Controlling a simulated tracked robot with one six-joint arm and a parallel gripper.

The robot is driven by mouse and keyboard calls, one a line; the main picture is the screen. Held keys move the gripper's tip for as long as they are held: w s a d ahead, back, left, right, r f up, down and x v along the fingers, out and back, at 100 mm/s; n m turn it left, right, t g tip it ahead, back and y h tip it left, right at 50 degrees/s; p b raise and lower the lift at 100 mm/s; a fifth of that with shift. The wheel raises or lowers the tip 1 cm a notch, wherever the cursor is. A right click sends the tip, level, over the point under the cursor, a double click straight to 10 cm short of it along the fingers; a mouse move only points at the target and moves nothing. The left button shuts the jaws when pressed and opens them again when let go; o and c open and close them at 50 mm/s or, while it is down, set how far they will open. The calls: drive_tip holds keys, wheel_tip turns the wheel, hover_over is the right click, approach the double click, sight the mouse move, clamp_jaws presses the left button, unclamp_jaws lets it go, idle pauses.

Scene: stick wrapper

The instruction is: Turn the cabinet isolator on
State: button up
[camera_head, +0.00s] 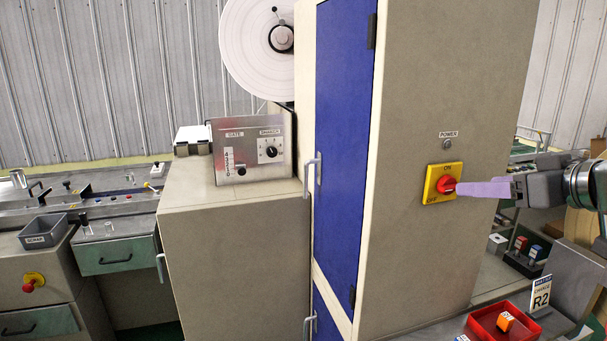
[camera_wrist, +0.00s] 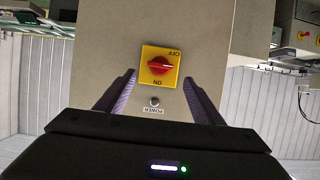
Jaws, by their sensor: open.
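The cabinet isolator (camera_head: 444,184) is a red rotary knob on a yellow plate, on the grey cabinet's side face. ON is marked at the top of the plate and OFF at its lower left. It shows upside down in the wrist view (camera_wrist: 159,66), where the knob's pale mark lies about level; its exact setting is hard to tell. My gripper (camera_head: 460,188) is open, its purple fingers pointing at the knob from the right. In the wrist view my gripper (camera_wrist: 160,82) has a finger on either side of the plate, with nothing held. Contact cannot be told.
A grey POWER lamp (camera_head: 447,144) sits above the isolator and looks unlit. The cabinet's blue door (camera_head: 343,150) is shut. The panel around the isolator is clear.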

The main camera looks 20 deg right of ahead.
sight(450, 187)
drive_tip(key=x, duration=0.7)
drive_tip(key=shift+w, duration=0.35)
drive_tip(key=shift+f, duration=0.15)
drive_tip(key=shift+c, duration=0.3)
drive_tip(key=c, duration=1)
